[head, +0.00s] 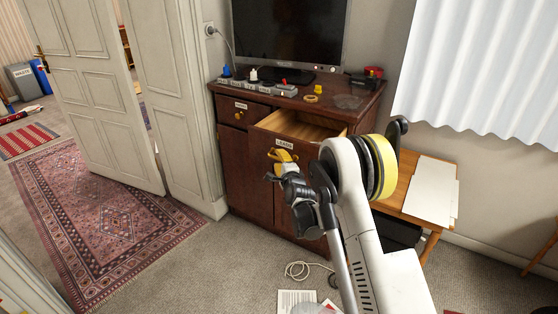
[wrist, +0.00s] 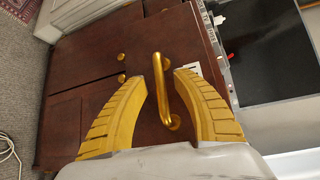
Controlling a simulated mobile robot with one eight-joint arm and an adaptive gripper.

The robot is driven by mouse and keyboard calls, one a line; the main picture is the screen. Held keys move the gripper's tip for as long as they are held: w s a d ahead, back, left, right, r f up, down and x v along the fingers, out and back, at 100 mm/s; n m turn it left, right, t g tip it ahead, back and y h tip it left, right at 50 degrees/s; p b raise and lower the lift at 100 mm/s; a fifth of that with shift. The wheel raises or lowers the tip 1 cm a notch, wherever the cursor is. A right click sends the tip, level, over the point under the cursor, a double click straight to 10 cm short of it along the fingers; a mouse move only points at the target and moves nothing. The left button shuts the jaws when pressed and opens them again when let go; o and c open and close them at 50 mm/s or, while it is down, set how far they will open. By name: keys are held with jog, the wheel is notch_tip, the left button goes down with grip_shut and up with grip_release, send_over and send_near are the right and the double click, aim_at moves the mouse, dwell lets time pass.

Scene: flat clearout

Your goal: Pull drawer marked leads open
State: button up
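The drawer marked leads (head: 299,126) is pulled out of the dark wooden cabinet in the head view, and its pale inside shows. Its white label (head: 285,145) is on the front, just above my gripper (head: 283,160). In the wrist view, a brass bar handle (wrist: 166,92) lies between the two yellow fingers of my gripper (wrist: 162,77). The fingers are spread, one on each side of the handle, with gaps visible. Whether a finger touches it is hard to tell. In the head view my gripper hides the handle.
A monitor (head: 290,35), a power strip and small items stand on the cabinet top. A wooden side table (head: 395,190) is at right. A white cable (head: 305,270) lies on the carpet.

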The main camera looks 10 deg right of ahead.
jog(key=s+r, duration=0.1)
jog(key=s, duration=1)
jog(key=shift+s+d+r, duration=0.35)
jog(key=s+a+r+n+g, duration=0.2)
jog(key=s+r+n+g, duration=0.3)
jog(key=s+r+n, duration=0.7)
jog(key=s+d+n+g, duration=0.1)
jog(key=s+n+g, duration=0.1)
jog(key=s, duration=1.2)
jog(key=s+d+n+g, duration=0.1)
jog(key=s+n, duration=0.4)
jog(key=s, duration=0.9)
jog(key=shift+d+g+h, duration=0.25)
jog(key=shift+g+h, duration=0.15)
jog(key=shift+g, duration=0.3)
